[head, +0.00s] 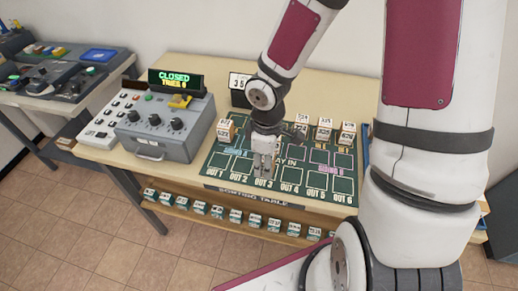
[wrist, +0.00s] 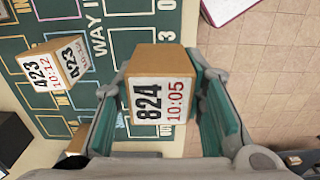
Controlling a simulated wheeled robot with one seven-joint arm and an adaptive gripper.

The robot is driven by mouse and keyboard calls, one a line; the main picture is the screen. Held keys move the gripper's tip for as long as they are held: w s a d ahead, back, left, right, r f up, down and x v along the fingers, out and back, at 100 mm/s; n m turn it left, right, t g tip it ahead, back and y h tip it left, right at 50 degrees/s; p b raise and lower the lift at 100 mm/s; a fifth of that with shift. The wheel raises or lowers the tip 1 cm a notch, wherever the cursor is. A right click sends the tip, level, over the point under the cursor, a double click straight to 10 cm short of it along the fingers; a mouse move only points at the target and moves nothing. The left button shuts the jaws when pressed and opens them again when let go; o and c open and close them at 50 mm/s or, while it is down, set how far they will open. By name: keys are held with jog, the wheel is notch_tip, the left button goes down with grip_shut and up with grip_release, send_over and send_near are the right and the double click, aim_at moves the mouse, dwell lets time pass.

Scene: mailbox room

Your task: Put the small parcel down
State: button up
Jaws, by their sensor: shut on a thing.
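The small parcel (wrist: 160,85), a tan box with a white label reading 824 and 10:05, is between the teal-padded fingers of my gripper (wrist: 165,100) in the wrist view. My gripper is shut on it. In the head view my gripper (head: 264,160) hangs over the front middle of the green sorting mat (head: 226,163), near the OUT 2 and OUT 3 spaces. The parcel is hard to make out there. I cannot tell whether it touches the mat.
A parcel labelled 423, 10:12 (wrist: 55,62) stands on the mat; several others line its back. A grey control box (head: 165,130) with a CLOSED, TRIES 0 display (head: 176,79) stands left. Several small labelled items fill the shelf (head: 180,210) below. Some front spaces are clear.

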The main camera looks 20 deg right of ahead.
jog(key=shift+s+a, duration=0.15)
jog(key=shift+s, duration=0.25)
jog(key=s+a+b, duration=0.3)
jog(key=a+b, duration=0.1)
jog(key=a, duration=0.3)
send_over(220, 161)
jog(key=shift+f+b, duration=0.45)
jog(key=shift+f, duration=1.9)
jog(key=shift+f, duration=0.1)
jog(key=o, duration=1.2)
